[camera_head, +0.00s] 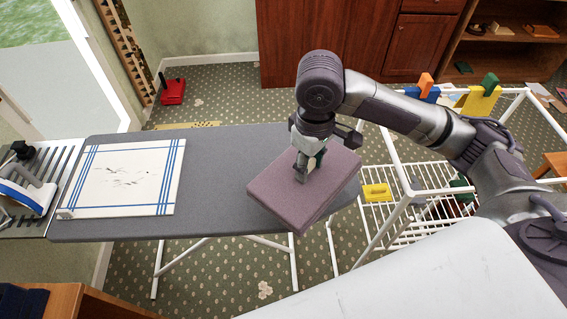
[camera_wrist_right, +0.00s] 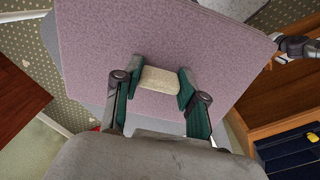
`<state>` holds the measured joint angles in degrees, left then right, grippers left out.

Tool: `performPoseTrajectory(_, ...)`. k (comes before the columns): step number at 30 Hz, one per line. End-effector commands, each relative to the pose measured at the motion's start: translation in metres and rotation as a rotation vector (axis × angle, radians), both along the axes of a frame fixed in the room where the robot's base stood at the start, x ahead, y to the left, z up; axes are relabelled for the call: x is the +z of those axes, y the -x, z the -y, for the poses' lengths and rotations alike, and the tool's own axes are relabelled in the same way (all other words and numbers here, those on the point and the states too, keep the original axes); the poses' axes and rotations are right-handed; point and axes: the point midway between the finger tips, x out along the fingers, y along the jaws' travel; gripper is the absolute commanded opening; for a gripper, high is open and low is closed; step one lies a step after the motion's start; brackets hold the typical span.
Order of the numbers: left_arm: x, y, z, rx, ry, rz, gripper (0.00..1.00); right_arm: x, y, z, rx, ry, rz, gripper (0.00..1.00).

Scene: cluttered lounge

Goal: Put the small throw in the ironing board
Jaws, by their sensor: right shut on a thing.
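The small throw (camera_head: 306,190) is a folded mauve block in the head view, over the right part of the grey ironing board (camera_head: 218,165). It lies askew, its near corner past the board's front edge. I cannot tell whether it touches the board. My right gripper (camera_head: 304,168) points down at the throw's top and is shut on it. In the right wrist view, the throw (camera_wrist_right: 150,40) fills the upper middle, and a beige piece (camera_wrist_right: 159,80) sits between the green-padded fingers (camera_wrist_right: 158,92). My left gripper is not in view.
A white cloth with blue stripes (camera_head: 125,178) covers the board's left part. An iron (camera_head: 28,192) rests at its left end. A red object (camera_head: 172,91) is on the floor behind.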

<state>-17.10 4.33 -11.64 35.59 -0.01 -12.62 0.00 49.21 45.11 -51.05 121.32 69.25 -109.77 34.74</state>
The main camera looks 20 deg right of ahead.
Motion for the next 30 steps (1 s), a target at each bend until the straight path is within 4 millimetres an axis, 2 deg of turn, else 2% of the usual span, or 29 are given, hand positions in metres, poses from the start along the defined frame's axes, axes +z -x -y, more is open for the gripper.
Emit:
performPoseTrajectory(15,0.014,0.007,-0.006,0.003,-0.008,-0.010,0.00,-0.058,-0.094,-0.041,0.015,0.000,0.001,0.00)
performPoseTrajectory(22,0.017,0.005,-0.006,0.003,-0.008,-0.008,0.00,-0.073,-0.105,-0.045,0.016,0.002,-0.001,0.00)
performPoseTrajectory(27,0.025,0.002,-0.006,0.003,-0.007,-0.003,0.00,-0.098,-0.105,-0.045,0.016,0.002,-0.001,0.00)
performPoseTrajectory(30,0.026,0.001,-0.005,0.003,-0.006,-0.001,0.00,-0.106,-0.105,-0.045,0.017,0.000,0.001,0.00)
